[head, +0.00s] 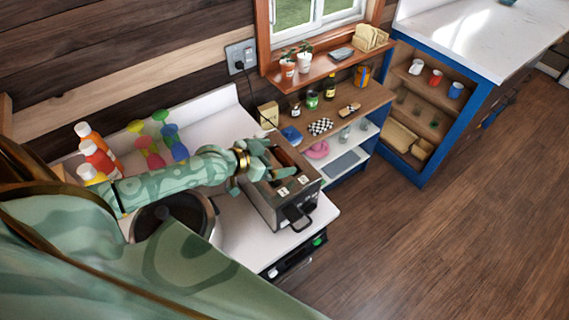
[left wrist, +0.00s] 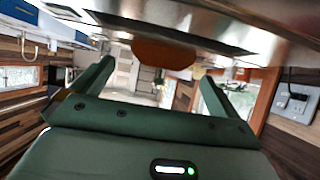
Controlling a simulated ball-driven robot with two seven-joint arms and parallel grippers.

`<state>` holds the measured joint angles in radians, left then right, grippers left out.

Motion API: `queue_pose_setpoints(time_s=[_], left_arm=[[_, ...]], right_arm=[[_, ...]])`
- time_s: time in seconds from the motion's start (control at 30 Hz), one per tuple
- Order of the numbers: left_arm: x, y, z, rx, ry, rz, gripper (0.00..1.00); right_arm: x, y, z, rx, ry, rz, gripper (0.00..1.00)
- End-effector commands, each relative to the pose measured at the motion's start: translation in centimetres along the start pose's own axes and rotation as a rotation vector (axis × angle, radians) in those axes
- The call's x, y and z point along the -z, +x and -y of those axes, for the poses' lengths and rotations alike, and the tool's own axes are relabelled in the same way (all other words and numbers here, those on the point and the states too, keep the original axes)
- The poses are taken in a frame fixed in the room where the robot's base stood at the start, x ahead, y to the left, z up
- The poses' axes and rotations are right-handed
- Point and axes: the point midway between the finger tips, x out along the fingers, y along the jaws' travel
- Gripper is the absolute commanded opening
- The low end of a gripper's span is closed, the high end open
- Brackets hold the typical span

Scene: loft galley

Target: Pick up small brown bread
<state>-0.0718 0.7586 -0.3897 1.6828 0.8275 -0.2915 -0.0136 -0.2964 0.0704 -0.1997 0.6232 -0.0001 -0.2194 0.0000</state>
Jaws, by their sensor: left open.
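The small brown bread (head: 282,157) sits in a slot of the dark metal toaster (head: 290,204) on the white counter; only its top edge shows. In the left wrist view a rounded brown piece of the bread (left wrist: 165,53) sticks out of the toaster's metal face (left wrist: 225,38). My left gripper (head: 267,162) is at the toaster's top, beside the bread. In the left wrist view my left gripper (left wrist: 158,75) is open, its two fingers apart with the bread between and beyond them. I cannot tell whether they touch it. My right gripper is not in view.
A round pot (head: 172,218) stands on the counter under my left arm. A wooden shelf (head: 335,110) with small items is behind the toaster. The floor at right is clear.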

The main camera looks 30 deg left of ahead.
Motion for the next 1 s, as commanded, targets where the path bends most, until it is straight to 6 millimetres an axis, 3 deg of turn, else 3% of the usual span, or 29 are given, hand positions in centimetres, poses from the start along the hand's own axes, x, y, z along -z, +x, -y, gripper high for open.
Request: queue_pose_setpoints(time_s=[0.13,0.4,0.57,0.6,0.87,1.0], left_arm=[[-0.1,2.1,0.1,0.001,-0.001,-0.001,1.00],[0.0,2.5,0.1,0.000,0.000,0.000,1.00],[0.0,2.5,0.1,0.000,0.000,0.000,0.58],[0.0,2.5,0.1,0.000,0.000,0.000,0.56],[0.1,2.4,0.1,0.000,0.000,0.000,0.56],[1.6,1.6,0.1,-0.001,0.002,-0.002,0.56]], right_arm=[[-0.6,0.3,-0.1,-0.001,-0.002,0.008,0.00],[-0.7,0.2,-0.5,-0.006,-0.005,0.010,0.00],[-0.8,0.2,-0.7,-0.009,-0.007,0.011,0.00],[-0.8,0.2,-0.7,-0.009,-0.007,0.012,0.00],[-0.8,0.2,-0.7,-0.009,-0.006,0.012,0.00],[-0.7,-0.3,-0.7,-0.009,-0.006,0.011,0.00]])
